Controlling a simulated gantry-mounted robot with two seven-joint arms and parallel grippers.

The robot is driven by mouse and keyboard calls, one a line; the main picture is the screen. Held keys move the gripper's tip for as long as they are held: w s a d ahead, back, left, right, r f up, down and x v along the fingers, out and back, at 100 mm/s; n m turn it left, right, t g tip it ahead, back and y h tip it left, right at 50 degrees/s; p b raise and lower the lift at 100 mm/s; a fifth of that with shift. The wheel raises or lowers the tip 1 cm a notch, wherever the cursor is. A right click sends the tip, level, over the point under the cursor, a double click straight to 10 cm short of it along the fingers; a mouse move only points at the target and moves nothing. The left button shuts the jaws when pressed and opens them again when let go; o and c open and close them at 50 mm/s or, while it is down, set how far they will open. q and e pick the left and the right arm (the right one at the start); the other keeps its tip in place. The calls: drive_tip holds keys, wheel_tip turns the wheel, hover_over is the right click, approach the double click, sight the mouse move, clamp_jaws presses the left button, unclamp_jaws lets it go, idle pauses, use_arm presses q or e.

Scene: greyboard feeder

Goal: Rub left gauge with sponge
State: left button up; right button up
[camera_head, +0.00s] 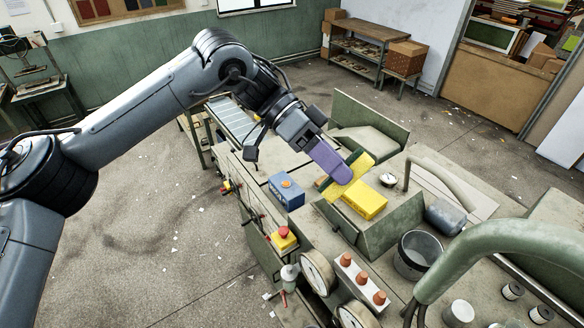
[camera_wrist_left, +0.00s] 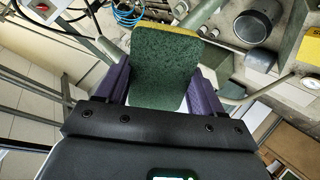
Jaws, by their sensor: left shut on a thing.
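My left gripper (camera_head: 341,174) has purple fingers and is shut on a sponge (camera_head: 360,163) with a green scouring side and a yellow side. In the left wrist view the sponge (camera_wrist_left: 165,70) sits between the two purple fingers, green face toward the camera. It is over the machine near a yellow block (camera_head: 364,199); I cannot tell whether they touch. The left gauge (camera_head: 317,272) is a round white dial on the machine's front, below and left of the sponge and apart from it. A second gauge (camera_head: 355,315) is beside it, cut by the lower edge.
Orange lamps (camera_head: 362,280) sit beside the gauges. A metal bucket (camera_head: 416,254) and a thick green pipe (camera_head: 500,240) stand to the right.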

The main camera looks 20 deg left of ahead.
use_arm(q)
drive_tip(key=shift+d+r+m+g+h+b, duration=0.5)
drive_tip(key=shift+d+r+b, duration=0.6)
drive_tip(key=shift+d, duration=3.3)
drive_tip(key=shift+d+r+m+g+h+b, duration=0.25)
drive_tip(key=shift+d+r+g+b, duration=0.85)
drive_tip(key=shift+d, duration=3.25)
drive_tip(key=w+a+f+n+t+b, duration=0.1)
drive_tip(key=w+a+f+n+t, duration=0.35)
drive_tip(key=a+f, duration=0.3)
drive_tip(key=w+a+f+n+t+b, duration=0.1)
drive_tip(key=w+a+f+n+t, duration=0.25)
drive_tip(key=a+f+t, duration=0.4)
drive_tip(key=w+a+f+n+t+b, duration=0.1)
drive_tip(key=w+a+f+n+t, duration=0.4)
drive_tip(key=f, duration=0.5)
drive_tip(key=s+a+f+n+t+y+b, duration=0.1)
drive_tip(key=s+a+f+y, duration=0.2)
drive_tip(key=f, duration=0.6)
drive_tip(key=s+a+f+n+t+b, duration=0.1)
drive_tip(key=s+a+f+t, duration=0.1)
drive_tip(key=a+f, duration=0.45)
drive_tip(key=s+a+f+n+t, duration=0.1)
drive_tip(key=s+f, duration=0.4)
drive_tip(key=f, duration=0.4)
drive_tip(key=s+f, duration=0.5)
drive_tip(key=f, duration=0.4)
drive_tip(key=shift+y, duration=0.35)
drive_tip(key=shift+b+x, duration=1.95)
drive_tip(key=shift+x, duration=0.85)
